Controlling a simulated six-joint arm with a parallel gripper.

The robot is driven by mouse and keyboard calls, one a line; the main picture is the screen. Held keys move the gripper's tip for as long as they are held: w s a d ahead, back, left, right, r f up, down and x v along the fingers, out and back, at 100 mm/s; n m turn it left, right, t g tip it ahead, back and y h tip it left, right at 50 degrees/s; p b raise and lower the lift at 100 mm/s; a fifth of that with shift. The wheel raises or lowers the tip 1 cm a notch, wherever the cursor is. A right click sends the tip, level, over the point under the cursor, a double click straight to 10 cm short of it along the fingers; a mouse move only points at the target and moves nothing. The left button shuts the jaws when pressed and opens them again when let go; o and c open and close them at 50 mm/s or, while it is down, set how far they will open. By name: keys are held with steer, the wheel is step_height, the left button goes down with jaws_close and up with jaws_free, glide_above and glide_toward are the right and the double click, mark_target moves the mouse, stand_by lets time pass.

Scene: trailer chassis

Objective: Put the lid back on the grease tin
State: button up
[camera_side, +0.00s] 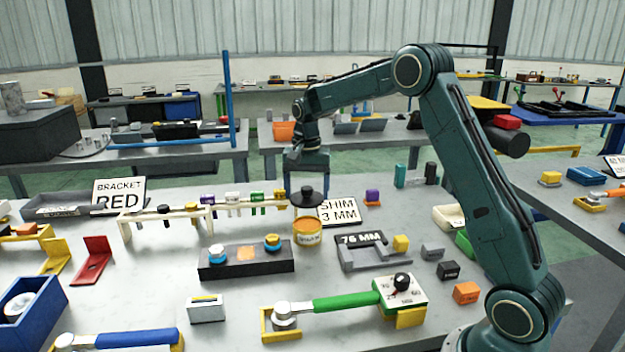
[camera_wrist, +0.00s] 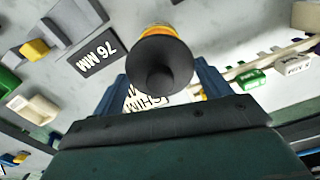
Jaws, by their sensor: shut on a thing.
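The grease tin (camera_side: 307,235) is a short orange-yellow can with a pale label, upright on the grey bench in the side view. The lid (camera_side: 306,199) is a dark round disc with a knob on top. My gripper (camera_side: 307,188) points down with its blue fingers shut on the lid's knob, holding the lid level above the tin with a small gap. In the wrist view the lid (camera_wrist: 160,62) hides most of the tin (camera_wrist: 158,30); only an orange-yellow edge shows beyond it. The tin's opening is mostly hidden.
The SHIM 3 MM card (camera_side: 340,211) stands close right of the tin. The 76 MM gauge (camera_side: 372,252) lies further right. A white rack (camera_side: 170,222) with coloured pieces is to the left, and a dark block (camera_side: 246,262) sits left in front.

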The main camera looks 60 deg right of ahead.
steer(key=shift+f, duration=0.25)
steer(key=shift+f, duration=2.95)
steer(key=shift+f, duration=0.15)
stand_by(0.6)
steer(key=o, duration=1)
steer(key=shift+r, duration=3.5)
